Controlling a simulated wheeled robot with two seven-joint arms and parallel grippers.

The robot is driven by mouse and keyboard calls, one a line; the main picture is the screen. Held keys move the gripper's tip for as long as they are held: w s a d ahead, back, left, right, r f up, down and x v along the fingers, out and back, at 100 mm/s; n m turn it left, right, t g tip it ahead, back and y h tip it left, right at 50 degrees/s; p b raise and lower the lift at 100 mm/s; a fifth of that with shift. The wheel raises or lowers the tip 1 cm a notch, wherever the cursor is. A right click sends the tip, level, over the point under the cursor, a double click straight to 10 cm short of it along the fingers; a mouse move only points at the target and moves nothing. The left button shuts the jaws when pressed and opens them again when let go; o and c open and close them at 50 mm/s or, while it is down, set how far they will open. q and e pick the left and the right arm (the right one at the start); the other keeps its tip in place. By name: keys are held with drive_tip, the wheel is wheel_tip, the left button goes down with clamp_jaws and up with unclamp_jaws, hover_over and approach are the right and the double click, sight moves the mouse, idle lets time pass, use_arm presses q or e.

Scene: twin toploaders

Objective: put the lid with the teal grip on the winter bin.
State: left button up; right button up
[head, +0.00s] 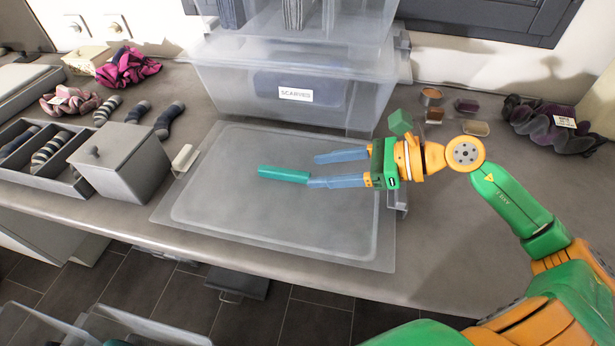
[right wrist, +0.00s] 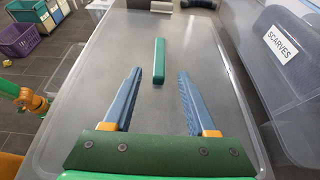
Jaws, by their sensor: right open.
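The translucent lid (head: 225,225) lies flat at the middle of the counter, with a raised teal grip bar (head: 284,174) on top. My right gripper (head: 314,171) is open over the lid, coming from the right. In the right wrist view, the teal grip (right wrist: 159,60) lies lengthwise between and beyond the blue fingertips (right wrist: 161,73), apart from both. I see no label naming the winter bin. I cannot tell whether a bin is under the lid.
A clear bin (head: 225,85) labelled SCARVES stands close behind the lid, with another bin stacked on it. A grey box (head: 120,165) and sock tray (head: 45,165) are at the left. A purple scrunchie (head: 550,125) and small containers are at the right. The counter's front edge is close.

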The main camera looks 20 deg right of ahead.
sight(287, 171)
drive_tip(key=w+a+p, duration=0.2)
drive_tip(key=a+p, duration=0.1)
drive_tip(key=shift+w+a+r, duration=0.15)
drive_tip(key=shift+a, duration=0.05)
drive_tip(key=shift+w+a+f, duration=0.65)
drive_tip(key=shift+a+f, duration=0.2)
drive_tip(key=shift+a, duration=0.1)
drive_tip(key=shift+a+f, duration=0.1)
drive_tip(key=shift+f, duration=0.1)
clamp_jaws()
